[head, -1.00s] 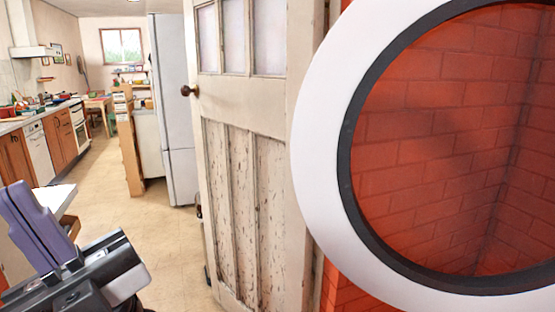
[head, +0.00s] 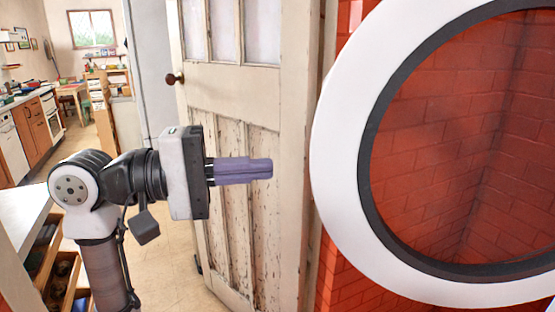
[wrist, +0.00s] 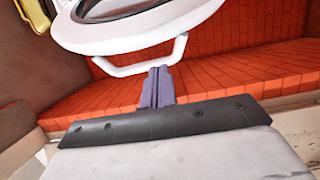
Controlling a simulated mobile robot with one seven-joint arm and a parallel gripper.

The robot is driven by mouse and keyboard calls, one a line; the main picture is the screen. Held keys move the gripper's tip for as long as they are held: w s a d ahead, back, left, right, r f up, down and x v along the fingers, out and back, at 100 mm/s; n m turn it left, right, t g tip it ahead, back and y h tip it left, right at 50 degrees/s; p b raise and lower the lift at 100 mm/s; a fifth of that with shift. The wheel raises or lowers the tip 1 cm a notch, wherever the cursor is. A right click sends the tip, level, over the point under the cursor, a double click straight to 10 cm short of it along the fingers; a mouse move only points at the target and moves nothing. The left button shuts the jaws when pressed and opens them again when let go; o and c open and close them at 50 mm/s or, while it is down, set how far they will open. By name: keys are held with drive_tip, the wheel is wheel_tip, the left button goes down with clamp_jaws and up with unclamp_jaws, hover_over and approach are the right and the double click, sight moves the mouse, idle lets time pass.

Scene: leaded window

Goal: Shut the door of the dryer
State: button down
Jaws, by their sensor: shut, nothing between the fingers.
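The dryer door (head: 337,150) is a white ring with a dark inner rim around a clear pane, through which red brick shows. It stands open and fills the right of the head view. In the wrist view the door (wrist: 140,30) is at the top, with a white bar-like handle (wrist: 130,69) below it. My gripper (head: 270,168) is shut and empty, pointing right, left of the door in the head view. In the wrist view my gripper (wrist: 158,72) has its tips close to the handle; I cannot tell whether they touch. The dryer's body is not clearly seen.
A worn cream room door (head: 240,90) stands behind my gripper. Red tiled wall (head: 345,285) lies behind the dryer door. A counter with open drawers (head: 50,235) is at the lower left. Tan floor (head: 170,255) is clear between.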

sight(316, 167)
drive_tip(key=d+p, duration=0.1)
drive_tip(key=d, duration=0.2)
drive_tip(key=d+p, duration=0.1)
drive_tip(key=d, duration=0.2)
drive_tip(key=d+p, duration=0.1)
drive_tip(key=d, duration=0.1)
drive_tip(key=shift+w+d, duration=0.25)
drive_tip(key=shift+d, duration=0.15)
drive_tip(key=shift+s, duration=0.1)
